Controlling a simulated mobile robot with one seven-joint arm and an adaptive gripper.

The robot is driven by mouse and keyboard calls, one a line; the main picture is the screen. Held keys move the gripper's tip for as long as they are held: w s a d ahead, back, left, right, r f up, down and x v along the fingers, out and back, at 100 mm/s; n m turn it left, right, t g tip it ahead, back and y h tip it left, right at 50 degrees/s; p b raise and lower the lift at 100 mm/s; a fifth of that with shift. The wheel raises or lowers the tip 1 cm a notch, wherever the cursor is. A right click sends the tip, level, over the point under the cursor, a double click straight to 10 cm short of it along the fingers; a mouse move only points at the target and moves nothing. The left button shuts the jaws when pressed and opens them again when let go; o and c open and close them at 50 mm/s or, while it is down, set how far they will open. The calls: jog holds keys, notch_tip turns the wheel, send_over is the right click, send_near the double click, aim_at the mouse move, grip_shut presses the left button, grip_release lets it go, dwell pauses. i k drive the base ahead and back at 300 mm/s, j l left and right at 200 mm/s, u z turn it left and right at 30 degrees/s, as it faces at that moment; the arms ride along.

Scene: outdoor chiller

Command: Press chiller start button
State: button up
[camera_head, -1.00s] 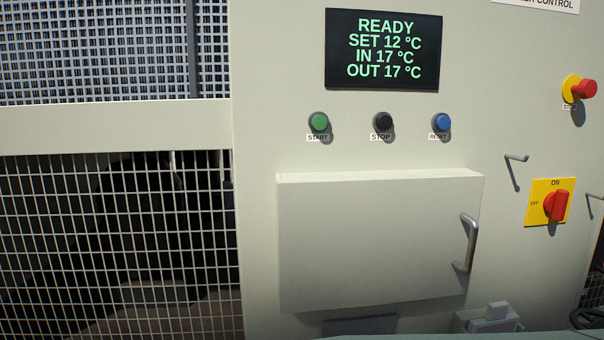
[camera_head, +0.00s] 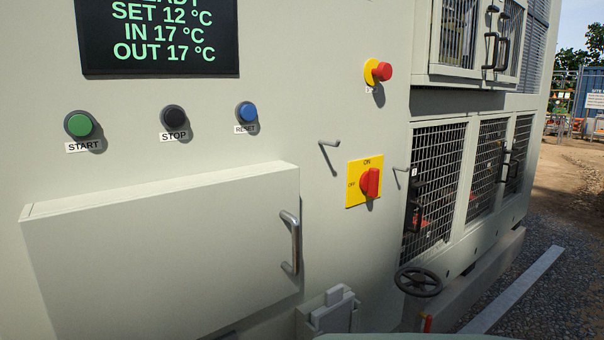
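The green button labelled START (camera_head: 80,125) is on the pale control panel at the left, below the display (camera_head: 158,36). The display's readable lines are SET 12 °C, IN 17 °C and OUT 17 °C; its top line is cut off by the frame. A black STOP button (camera_head: 173,117) and a blue RESET button (camera_head: 246,112) are to the right of START in the same row. My gripper is not in view.
A box cover (camera_head: 165,240) with a metal handle (camera_head: 291,243) juts out below the buttons. A red emergency knob (camera_head: 381,71) and a red rotary switch (camera_head: 370,183), pointing to ON, are further right. A black handwheel (camera_head: 418,281) sticks out low. Open gravel (camera_head: 545,290) lies at the right.

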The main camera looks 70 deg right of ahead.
aim_at(78, 125)
jog(key=z, duration=1.55)
jog(key=k+j+z, duration=0.35)
jog(key=k+j, duration=0.45)
jog(key=k, duration=0.05)
